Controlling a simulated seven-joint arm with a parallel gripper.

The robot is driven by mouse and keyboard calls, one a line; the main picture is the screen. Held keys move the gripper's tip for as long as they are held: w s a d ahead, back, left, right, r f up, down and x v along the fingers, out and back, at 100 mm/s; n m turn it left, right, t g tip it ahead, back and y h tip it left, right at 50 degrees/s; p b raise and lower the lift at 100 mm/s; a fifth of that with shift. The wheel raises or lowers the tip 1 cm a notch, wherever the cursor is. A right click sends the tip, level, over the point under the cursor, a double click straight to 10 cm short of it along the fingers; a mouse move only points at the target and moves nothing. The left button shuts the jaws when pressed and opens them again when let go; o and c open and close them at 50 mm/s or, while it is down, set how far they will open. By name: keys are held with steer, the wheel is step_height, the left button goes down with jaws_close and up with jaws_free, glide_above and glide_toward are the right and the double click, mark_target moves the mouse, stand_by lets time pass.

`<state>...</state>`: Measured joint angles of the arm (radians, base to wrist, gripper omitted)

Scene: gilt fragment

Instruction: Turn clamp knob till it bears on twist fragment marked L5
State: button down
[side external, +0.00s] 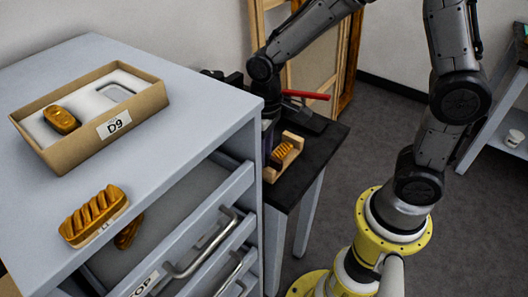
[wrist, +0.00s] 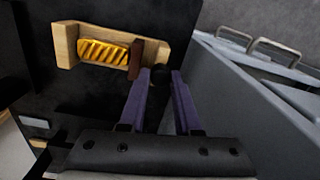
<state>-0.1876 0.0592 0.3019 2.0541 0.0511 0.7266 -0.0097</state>
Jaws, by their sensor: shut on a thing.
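A gold twist fragment (wrist: 103,53) lies in a wooden clamp (wrist: 66,45) on the black bench; both also show in the side view, the fragment (side external: 281,151) inside the clamp (side external: 291,138). No L5 mark is readable. A brown pad (wrist: 136,60) stands at the fragment's right end, very close to it; I cannot tell whether they touch. My gripper (wrist: 160,74) has its purple fingers shut on the dark clamp knob (wrist: 160,72), just outside the clamp's right end block. In the side view my gripper (side external: 268,137) is partly hidden behind the cabinet corner.
The grey cabinet (side external: 190,85) stands close beside my gripper, its drawer open. On it are a tray (side external: 60,150) marked D9, holding a gold piece, and another twist fragment (side external: 95,214). A further gold piece (side external: 128,232) lies in the drawer. A red bar (side external: 305,95) is above the bench.

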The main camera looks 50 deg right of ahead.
mark_target(266, 157)
steer(key=shift+m, duration=0.3)
steer(key=m, duration=0.5)
steer(key=shift+r, duration=0.1)
steer(key=m, duration=0.6)
steer(key=shift+m, duration=0.3)
stand_by(0.4)
steer(key=c, duration=0.6)
jaws_free()
step_height(266, 157, up, 14)
steer(key=shift+s+d, duration=0.15)
steer(key=shift+s, duration=0.05)
